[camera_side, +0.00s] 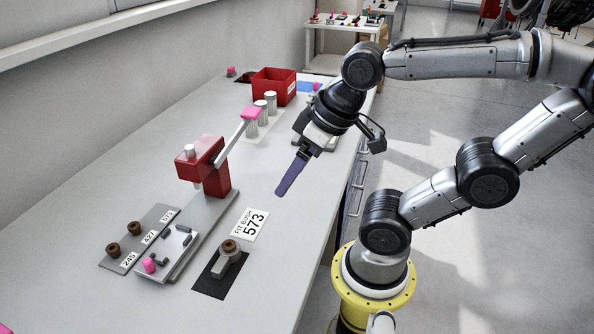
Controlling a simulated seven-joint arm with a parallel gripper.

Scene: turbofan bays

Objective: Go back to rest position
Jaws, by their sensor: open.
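My gripper (291,176) hangs over the workbench (90,225), right of the red press, with its purple fingers pointing down and left. From this side the fingers overlap, and I see nothing held between them. The fingertips appear above the bench top, apart from the parts on it. My arm reaches in from the right, from a yellow base at the bench's right edge.
A red press (205,165) with a pink-tipped lever (250,114) stands mid-bench. A grey plate (132,250) holds brown bushes. Behind are white cylinders (270,101) and a red bin (275,84).

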